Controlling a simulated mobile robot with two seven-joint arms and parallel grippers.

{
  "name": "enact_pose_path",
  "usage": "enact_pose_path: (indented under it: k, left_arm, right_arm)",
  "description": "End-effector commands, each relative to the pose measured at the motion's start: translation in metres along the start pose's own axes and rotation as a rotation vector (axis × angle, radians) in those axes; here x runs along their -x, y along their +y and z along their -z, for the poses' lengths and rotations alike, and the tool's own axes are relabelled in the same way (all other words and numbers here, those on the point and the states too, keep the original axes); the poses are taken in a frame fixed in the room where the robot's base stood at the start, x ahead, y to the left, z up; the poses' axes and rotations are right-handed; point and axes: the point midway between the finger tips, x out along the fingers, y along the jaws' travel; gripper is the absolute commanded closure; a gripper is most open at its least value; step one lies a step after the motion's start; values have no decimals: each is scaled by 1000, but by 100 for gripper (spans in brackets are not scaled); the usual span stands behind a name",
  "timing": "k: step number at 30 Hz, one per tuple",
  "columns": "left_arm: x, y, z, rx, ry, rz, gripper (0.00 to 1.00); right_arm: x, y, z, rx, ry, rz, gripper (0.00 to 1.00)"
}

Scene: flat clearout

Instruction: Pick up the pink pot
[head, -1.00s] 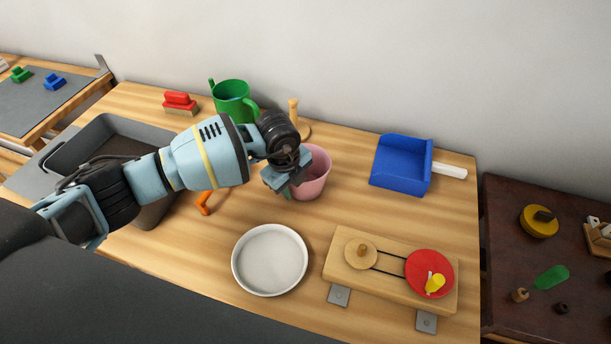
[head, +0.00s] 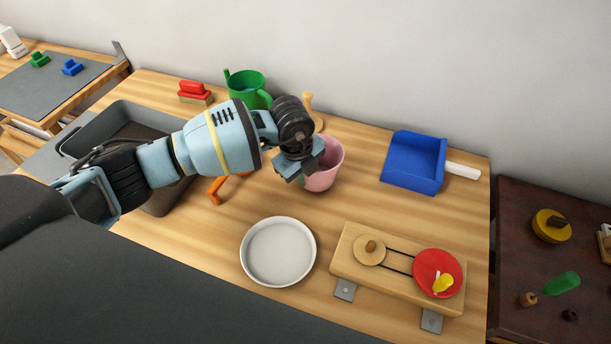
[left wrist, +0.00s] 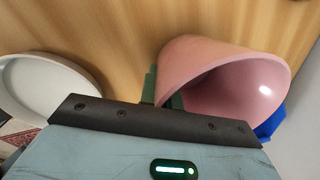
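The pink pot (head: 326,172) stands upright on the wooden worktop, right of my left gripper (head: 299,172). In the left wrist view the pot (left wrist: 215,65) shows its open mouth and inside. There my left gripper's green fingers (left wrist: 163,95) are close together at the pot's near wall, one outside and one inside the rim. They appear shut on that wall. The gripper hides part of the pot's left side in the head view. My right gripper is not in view.
A white dish (head: 278,252) and a wooden belt board (head: 350,262) lie in front. A blue dustpan (head: 413,163) is right, a green pot (head: 246,88) and wooden peg (head: 309,107) behind. An orange item (head: 215,190) and dark basin (head: 120,118) are left.

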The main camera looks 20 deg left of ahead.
Motion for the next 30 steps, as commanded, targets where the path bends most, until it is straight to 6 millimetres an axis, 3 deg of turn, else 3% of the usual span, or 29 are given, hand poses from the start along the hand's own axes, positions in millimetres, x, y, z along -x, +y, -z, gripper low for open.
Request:
enact_pose_path:
  k: [3, 12, 21, 30]
  left_arm:
    - [26, -6, -1, -2, -3, 10, 100]
    - [38, 55, 16, -3, -2, 3, 100]
    - [51, 112, 32, -2, -2, 2, 100]
    - [59, 142, 42, 0, -1, 3, 100]
  right_arm:
    - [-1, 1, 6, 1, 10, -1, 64]
    - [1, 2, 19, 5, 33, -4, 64]
    - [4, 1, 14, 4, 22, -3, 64]
    - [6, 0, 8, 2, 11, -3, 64]
